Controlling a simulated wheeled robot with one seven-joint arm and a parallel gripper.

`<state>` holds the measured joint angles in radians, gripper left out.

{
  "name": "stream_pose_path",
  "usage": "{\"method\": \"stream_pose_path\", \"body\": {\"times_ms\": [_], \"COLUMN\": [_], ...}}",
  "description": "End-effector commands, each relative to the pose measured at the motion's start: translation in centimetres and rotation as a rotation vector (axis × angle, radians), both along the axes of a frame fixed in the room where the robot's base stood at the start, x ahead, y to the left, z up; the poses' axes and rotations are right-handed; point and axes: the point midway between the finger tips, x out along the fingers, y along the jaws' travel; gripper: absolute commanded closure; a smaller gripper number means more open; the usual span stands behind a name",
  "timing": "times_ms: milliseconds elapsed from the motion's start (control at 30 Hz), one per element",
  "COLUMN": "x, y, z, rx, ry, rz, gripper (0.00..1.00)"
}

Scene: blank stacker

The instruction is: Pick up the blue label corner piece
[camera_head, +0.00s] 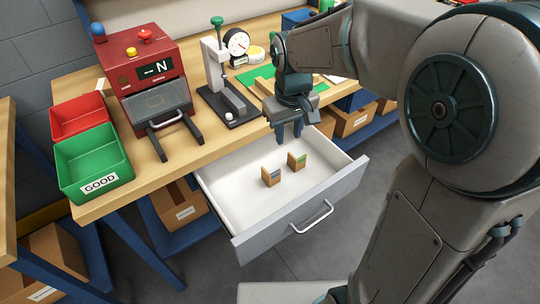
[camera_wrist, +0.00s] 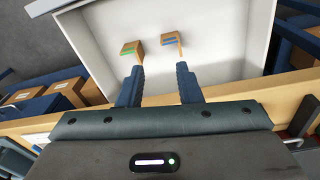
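The corner piece with the blue label (camera_head: 271,177) stands in the open white drawer (camera_head: 236,212), left of the other piece. In the wrist view the blue label piece (camera_wrist: 172,41) is on the right, beyond my right fingertip. The corner piece with the green label (camera_head: 297,161) stands beside it in the drawer, and it is on the left in the wrist view (camera_wrist: 131,49). My gripper (camera_head: 289,142) is over the back of the drawer, fingers pointing down. Its two fingers are apart with nothing between them, as the wrist view shows (camera_wrist: 160,78).
A red machine (camera_head: 150,80) reading "N", a press (camera_head: 220,80) and a dial gauge (camera_head: 238,43) stand on the wooden bench. A green bin (camera_head: 93,160) marked GOOD and a red bin (camera_head: 80,115) are at left. The drawer's front half is bare.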

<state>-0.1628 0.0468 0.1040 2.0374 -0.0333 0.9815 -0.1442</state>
Motion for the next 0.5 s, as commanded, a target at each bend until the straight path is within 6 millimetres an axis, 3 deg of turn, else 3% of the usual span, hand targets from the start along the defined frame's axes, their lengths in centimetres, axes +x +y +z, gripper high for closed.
{"method": "stream_pose_path", "body": {"times_ms": [33,200,500], "x": [1.3,4.0,5.2], "y": [1.3,4.2,5.8], "z": [-2.5,-6.2,-9.5], "rx": [-0.002,-0.004,-0.005], "ry": [0.02,0.061,0.083], "rz": [0.036,0.123,0.168], "gripper": [0.68,0.68,0.68]}}
